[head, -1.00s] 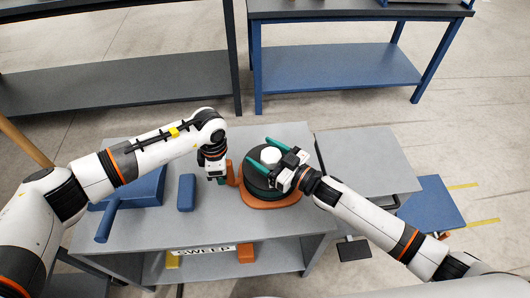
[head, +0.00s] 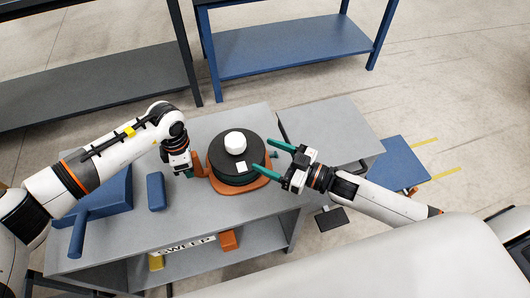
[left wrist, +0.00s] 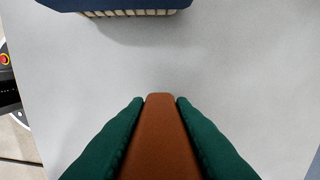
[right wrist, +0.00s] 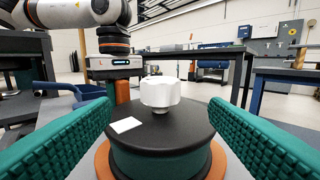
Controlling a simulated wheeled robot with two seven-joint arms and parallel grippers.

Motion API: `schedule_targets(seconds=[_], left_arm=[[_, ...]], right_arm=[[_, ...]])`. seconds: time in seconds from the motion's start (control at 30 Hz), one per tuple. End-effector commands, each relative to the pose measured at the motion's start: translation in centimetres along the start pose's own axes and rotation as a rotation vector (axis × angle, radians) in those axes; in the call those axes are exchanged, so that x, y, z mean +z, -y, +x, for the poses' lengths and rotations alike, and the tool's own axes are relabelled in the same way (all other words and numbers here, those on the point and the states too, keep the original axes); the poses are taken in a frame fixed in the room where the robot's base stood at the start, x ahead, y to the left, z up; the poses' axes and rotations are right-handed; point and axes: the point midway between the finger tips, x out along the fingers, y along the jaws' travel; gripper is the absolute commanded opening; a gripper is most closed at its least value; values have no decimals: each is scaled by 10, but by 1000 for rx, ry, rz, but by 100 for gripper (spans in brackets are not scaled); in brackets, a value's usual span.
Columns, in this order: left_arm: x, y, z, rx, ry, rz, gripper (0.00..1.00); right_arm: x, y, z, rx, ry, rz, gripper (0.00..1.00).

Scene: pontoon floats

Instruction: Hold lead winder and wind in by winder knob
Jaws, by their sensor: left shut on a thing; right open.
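The lead winder (head: 236,179) stands on the grey table; it is a dark drum with a green side on an orange base. Its white faceted winder knob (head: 235,143) sits on the top, and it also shows in the right wrist view (right wrist: 160,92). A white patch lies on the drum top near the knob. My left gripper (head: 190,171) is shut on the orange winder handle (left wrist: 160,130) at the winder's left. My right gripper (head: 272,155) is open at the right of the drum, its green fingers pointing toward it, with the knob beyond and between them in the wrist view.
A shelf below, marked SWEEP, holds a yellow block (head: 156,262) and an orange block (head: 229,240). A blue table (head: 290,45) stands behind.

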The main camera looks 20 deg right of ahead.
Motion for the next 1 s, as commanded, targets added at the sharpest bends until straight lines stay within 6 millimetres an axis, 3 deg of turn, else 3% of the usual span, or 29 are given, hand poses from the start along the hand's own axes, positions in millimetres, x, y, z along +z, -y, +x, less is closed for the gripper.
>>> schedule_targets(seconds=[0.2, 0.23, 0.37, 0.73, 1.0], left_arm=[[0, 0, 0, 0, 0, 2, 0], [0, 0, 0, 1, 0, 2, 27], [0, 0, 0, 0, 0, 1, 47], [0, 1, -6, -1, -1, 0, 47], [0, 1, -57, -5, -1, 2, 47]], right_arm=[[0, 0, 0, 0, 0, 0, 69], [0, 0, 0, 0, 0, 0, 69], [0, 0, 0, 0, 0, 0, 69], [0, 0, 0, 0, 0, 0, 69], [0, 0, 0, 0, 0, 0, 69]])
